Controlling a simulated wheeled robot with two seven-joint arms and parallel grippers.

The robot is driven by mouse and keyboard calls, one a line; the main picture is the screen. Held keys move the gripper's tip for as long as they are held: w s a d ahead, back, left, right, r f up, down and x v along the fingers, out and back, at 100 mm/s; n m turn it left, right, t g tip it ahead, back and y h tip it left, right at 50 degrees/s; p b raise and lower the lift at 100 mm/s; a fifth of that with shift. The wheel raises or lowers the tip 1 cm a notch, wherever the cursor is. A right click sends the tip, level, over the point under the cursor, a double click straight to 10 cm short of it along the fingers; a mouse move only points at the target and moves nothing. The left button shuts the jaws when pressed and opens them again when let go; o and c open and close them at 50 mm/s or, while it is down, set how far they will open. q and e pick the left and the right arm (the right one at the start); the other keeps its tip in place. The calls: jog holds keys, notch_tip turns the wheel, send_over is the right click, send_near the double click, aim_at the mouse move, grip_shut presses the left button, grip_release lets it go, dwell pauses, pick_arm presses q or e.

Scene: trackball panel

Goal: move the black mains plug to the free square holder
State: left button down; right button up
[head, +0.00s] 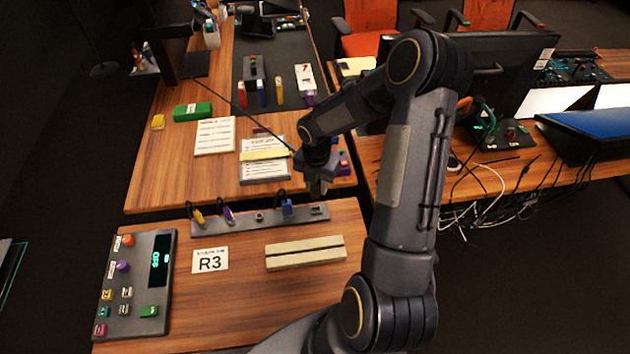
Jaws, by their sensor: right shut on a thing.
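My right gripper (318,188) hangs pointing down just above the right end of the grey holder strip (243,223). It is shut on what looks like the black mains plug, which is small, dark and mostly hidden by the fingers. I cannot tell whether the plug touches the strip. The strip also bears a yellow plug (198,217), a purple plug (229,215) and a blue plug (287,207). A small square holder (260,217) between the purple and blue plugs looks empty. My left gripper is not in view.
A grey control panel (137,285) with coloured buttons and a green display lies at the left. A card marked R3 (210,260) and a pale grooved block (305,252) lie in front of the strip. Papers and a green box (192,111) lie on the desk behind.

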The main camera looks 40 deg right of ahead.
jog(key=shift+r, duration=0.1)
jog(key=shift+w+d+r+p, duration=0.1)
jog(key=shift+d+p, duration=0.05)
jog(key=shift+p, duration=0.15)
notch_tip(320, 180, down, 6)
jog(key=b, duration=0.4)
jog(key=shift+r, duration=0.15)
dwell(1.4)
jog(key=shift+f+b, duration=1.05)
jog(key=shift+f, duration=0.4)
jog(key=o, duration=1)
jog(key=shift+c, duration=0.2)
jog(key=shift+r, duration=0.1)
